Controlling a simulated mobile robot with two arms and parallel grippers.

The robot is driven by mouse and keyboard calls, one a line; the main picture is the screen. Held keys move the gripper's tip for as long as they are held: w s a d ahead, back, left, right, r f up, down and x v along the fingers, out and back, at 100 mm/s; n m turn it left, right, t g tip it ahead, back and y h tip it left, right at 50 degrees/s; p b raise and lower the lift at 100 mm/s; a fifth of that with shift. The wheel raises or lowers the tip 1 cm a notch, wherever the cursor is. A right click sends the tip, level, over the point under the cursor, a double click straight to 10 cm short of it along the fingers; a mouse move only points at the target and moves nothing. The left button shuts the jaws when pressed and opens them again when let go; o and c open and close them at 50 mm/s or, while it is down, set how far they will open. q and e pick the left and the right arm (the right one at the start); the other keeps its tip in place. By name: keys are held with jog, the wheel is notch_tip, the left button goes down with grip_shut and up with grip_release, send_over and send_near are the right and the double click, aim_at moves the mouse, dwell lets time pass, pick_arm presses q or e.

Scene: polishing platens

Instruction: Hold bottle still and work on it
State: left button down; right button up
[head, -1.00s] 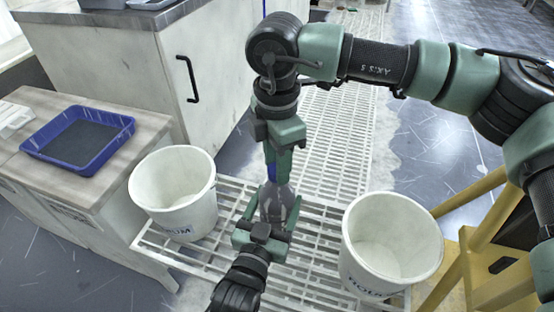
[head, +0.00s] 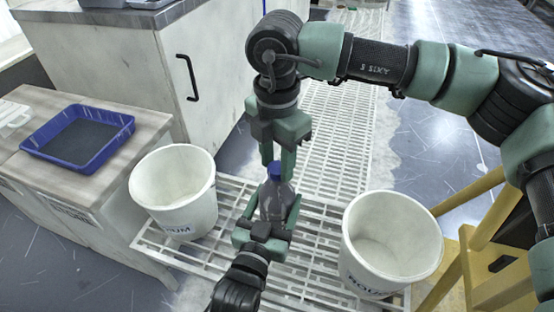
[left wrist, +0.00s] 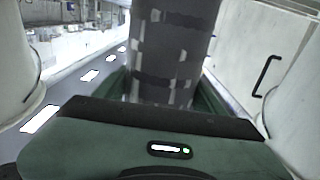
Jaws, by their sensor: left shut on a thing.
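Whether a fingertip touches the cap cannot be told.
A white bucket (head: 150,190) stands left of the bottle and another white bucket (head: 350,240) stands right. A blue tray (head: 122,131) lies on the bench at left. A yellow frame (head: 470,240) is at right. A cabinet (head: 225,75) stands behind.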

jog(key=shift+o, duration=0.8)
notch_tip(320, 180, up, 4)
jog(key=shift+r, duration=0.1)
jog(key=shift+r+n, duration=0.5)
jog(key=shift+r, duration=1.25)
jog(key=shift+c, duration=0.3)
jog(key=shift+f, duration=3.9)
grip_shut()
